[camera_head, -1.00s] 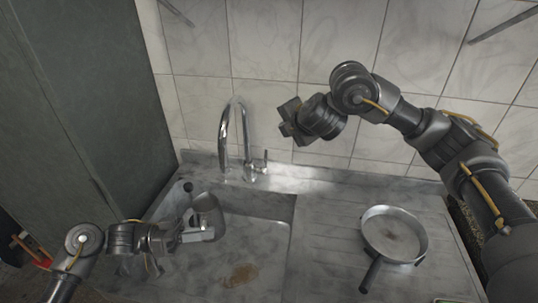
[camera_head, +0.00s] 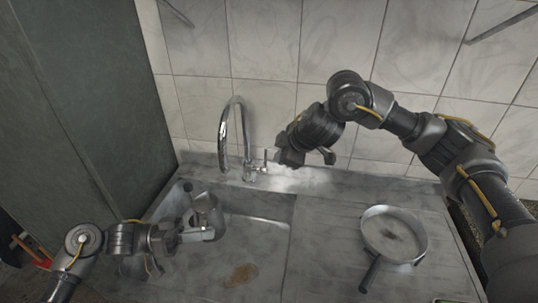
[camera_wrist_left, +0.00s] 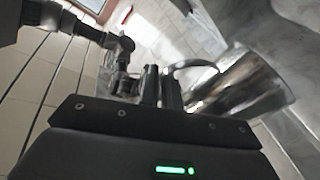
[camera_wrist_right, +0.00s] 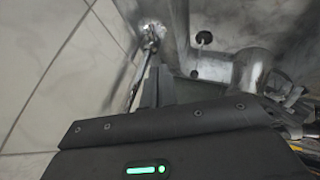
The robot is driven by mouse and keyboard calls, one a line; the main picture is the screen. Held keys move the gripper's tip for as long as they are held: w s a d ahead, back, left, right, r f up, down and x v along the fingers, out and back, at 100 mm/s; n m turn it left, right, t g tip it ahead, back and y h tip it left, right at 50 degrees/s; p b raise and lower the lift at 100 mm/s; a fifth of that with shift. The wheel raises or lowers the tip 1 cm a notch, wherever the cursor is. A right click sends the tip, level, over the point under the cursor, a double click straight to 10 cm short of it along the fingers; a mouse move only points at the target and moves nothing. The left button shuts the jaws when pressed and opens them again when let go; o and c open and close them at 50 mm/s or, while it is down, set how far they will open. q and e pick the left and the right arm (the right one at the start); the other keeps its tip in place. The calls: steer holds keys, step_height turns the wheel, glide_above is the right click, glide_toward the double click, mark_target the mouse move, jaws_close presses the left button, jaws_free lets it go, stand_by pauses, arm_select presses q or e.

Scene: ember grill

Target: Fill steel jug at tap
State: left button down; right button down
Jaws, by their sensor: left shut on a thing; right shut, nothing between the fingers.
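The steel jug (camera_head: 212,209) is held over the left part of the sink basin, below the tap spout. My left gripper (camera_head: 200,234) is shut on its handle, which shows in the left wrist view beside the jug body (camera_wrist_left: 245,88). The curved chrome tap (camera_head: 223,125) stands behind the sink, with a small upright lever (camera_head: 265,158) on its right. My right gripper (camera_head: 285,158) is shut and empty, just right of the lever; I cannot tell whether it touches. The jug's inside is hard to see, and no water stream is visible.
A frying pan (camera_head: 394,236) sits on the ridged drainboard (camera_head: 325,235) at right. The sink (camera_head: 262,232) has a brown stain and a dark drain (camera_wrist_right: 204,37). A tiled wall (camera_head: 270,60) rises close behind the tap; a dark cabinet (camera_head: 85,110) stands at left.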

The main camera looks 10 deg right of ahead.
arm_select(q)
steer(key=shift+w, duration=0.1)
arm_select(e)
steer(key=w+a+f, duration=0.1)
steer(key=w+f, duration=0.5)
steer(key=w, duration=0.2)
steer(key=shift+w+a, duration=0.25)
